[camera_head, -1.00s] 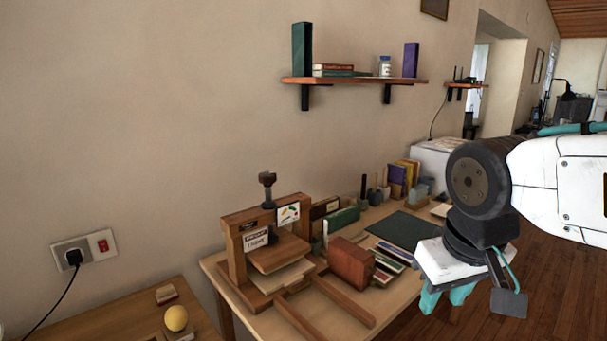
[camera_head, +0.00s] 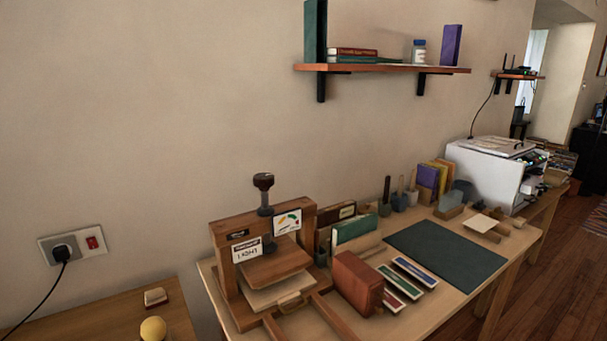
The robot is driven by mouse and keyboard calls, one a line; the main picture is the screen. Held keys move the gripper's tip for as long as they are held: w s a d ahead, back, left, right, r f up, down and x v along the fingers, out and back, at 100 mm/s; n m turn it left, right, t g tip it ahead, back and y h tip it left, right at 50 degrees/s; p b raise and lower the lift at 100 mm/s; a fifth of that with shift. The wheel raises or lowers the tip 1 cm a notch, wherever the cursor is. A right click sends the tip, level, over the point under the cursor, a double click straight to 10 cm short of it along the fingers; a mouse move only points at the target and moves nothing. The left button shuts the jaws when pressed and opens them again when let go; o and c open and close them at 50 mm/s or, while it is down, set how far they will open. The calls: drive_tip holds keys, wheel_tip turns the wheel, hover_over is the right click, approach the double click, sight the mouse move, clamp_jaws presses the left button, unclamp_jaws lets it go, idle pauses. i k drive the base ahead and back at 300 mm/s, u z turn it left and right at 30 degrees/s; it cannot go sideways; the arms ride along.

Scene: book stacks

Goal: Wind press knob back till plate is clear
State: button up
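The wooden book press (camera_head: 225,245) stands at the left end of the workbench. Its dark knob (camera_head: 263,181) sits on top of a dark screw above the crossbeam. The wooden press plate (camera_head: 276,262) hangs under the beam, just above a pale block or book (camera_head: 281,290) on the press base. I cannot tell whether plate and block touch. My gripper is out of view.
Right of the press are a brown block (camera_head: 357,283), flat coloured boxes (camera_head: 400,281), upright books and a dark green mat (camera_head: 446,257). A shelf (camera_head: 385,68) juts from the wall above. A lower table with a yellow ball (camera_head: 153,328) is at left.

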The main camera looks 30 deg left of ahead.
sight(264, 181)
drive_tip(key=i, duration=1.25)
drive_tip(key=u, duration=1.25)
